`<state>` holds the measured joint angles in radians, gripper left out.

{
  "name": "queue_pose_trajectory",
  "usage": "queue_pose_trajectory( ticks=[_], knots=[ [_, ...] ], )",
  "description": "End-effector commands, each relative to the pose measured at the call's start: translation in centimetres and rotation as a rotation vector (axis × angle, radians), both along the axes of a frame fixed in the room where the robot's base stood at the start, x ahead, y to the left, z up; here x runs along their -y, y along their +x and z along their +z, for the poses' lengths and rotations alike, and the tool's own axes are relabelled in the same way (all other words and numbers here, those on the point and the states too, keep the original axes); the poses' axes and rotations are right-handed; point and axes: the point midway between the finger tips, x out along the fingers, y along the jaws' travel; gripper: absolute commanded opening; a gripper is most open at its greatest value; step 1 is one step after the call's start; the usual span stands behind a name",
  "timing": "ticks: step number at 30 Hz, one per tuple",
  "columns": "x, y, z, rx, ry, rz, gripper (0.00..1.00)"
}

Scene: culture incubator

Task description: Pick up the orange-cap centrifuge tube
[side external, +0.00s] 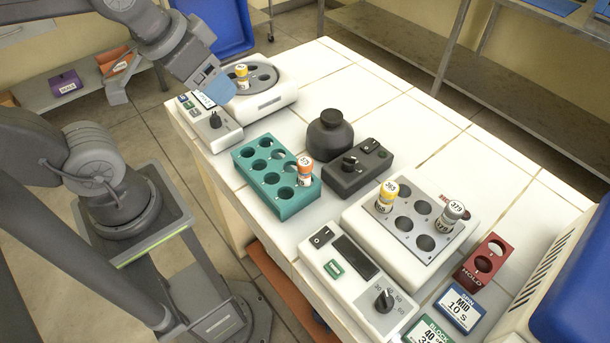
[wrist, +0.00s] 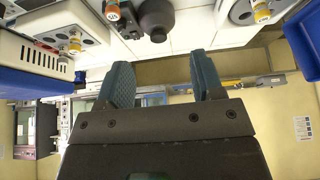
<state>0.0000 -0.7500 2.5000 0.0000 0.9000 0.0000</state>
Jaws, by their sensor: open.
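The orange-cap centrifuge tube (side external: 305,171) stands upright in a hole at the right end of the teal rack (side external: 272,208). It also shows at the top edge of the wrist view (wrist: 112,10), partly cut off. My gripper (side external: 218,90) is up at the left, beside the round centrifuge and away from the orange-cap tube. In the wrist view my gripper (wrist: 166,82) has its two blue fingers spread apart with nothing held between them.
A yellow-cap tube (side external: 242,76) stands in the centrifuge (side external: 282,100) near my gripper. A dark vortex mixer (side external: 352,178) sits beside the rack. A heating block (side external: 405,250) holds a yellow-cap tube (side external: 386,196) and a grey-cap tube (side external: 450,216). A red HOLD rack (side external: 468,272) stands at right.

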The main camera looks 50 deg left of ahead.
Motion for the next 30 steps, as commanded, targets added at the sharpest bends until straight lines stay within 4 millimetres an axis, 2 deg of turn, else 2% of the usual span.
queue_pose_trajectory(
  ticks=[5,8,14,18,21,25,30],
  knots=[
    [0.3,0.5,0.0,-0.021,0.019,-0.051,0.61],
    [1.0,1.6,0.0,-0.077,0.069,-0.184,0.61],
    [4.0,5.3,-1.1,-0.236,0.210,-0.651,0.61],
    [6.5,7.6,-2.7,-0.327,0.281,-0.977,0.61],
    [7.9,8.7,-3.9,-0.373,0.311,-1.157,0.61],
    [9.1,9.5,-4.9,-0.404,0.332,-1.299,0.61],
    [9.4,9.7,-6.3,-0.417,0.337,-1.351,0.61]
  ],
)
